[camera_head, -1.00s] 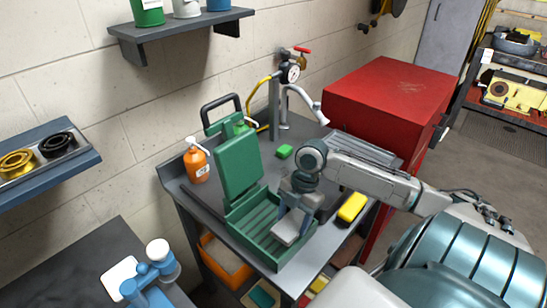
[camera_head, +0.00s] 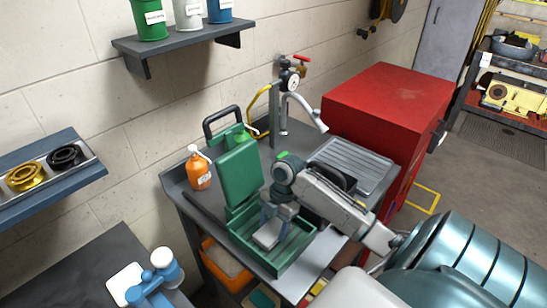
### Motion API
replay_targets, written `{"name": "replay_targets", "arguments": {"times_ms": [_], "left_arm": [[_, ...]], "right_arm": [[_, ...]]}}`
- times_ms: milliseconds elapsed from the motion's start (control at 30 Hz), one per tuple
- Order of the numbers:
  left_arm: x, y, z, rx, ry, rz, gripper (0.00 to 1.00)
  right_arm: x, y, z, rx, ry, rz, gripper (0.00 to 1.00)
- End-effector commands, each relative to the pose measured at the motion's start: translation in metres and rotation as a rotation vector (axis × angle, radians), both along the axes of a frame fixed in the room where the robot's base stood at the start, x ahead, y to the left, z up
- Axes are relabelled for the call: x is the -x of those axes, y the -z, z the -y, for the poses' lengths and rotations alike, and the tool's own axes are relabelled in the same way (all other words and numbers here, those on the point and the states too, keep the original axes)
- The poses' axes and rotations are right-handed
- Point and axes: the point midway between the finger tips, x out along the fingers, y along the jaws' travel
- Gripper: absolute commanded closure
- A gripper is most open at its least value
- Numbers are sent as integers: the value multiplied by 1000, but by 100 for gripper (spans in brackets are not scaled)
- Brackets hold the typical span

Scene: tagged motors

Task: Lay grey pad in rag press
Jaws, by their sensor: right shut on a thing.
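The green rag press stands open on the bench, its lid (camera_head: 240,173) upright at the back and its slatted tray (camera_head: 292,256) in front. My right gripper (camera_head: 272,220) points down over the tray and is shut on the grey pad (camera_head: 268,236). The pad is within the tray's outline, left of its middle, and looks roughly flat. I cannot tell whether it touches the slats. The gripper and wrist hide part of the pad and the tray's back. My left gripper is not in view.
An orange spray bottle (camera_head: 199,171) stands left of the press. A tap (camera_head: 304,108) and a ribbed drainer (camera_head: 356,162) are behind my right arm. A red cabinet (camera_head: 390,100) stands right of the bench. A dark bench (camera_head: 65,265) with a blue-and-white item is at lower left.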

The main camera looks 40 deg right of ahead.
Motion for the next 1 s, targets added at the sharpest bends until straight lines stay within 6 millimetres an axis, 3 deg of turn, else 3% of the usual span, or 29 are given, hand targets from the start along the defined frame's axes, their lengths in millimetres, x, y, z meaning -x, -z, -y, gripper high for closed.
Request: {"name": "replay_targets", "arguments": {"times_ms": [200, 233, 333, 733, 1000], "left_arm": [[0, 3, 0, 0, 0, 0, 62], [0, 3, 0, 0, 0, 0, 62], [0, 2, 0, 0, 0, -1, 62], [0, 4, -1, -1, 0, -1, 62], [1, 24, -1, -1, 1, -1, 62]], "right_arm": [[0, 3, 0, 0, 0, 1, 60], [0, 3, 0, 0, 0, 1, 40], [0, 2, 0, 0, -1, 1, 20], [-1, -5, 2, 2, -1, 4, 20], [-3, -52, 19, 6, -1, 6, 20]]}}
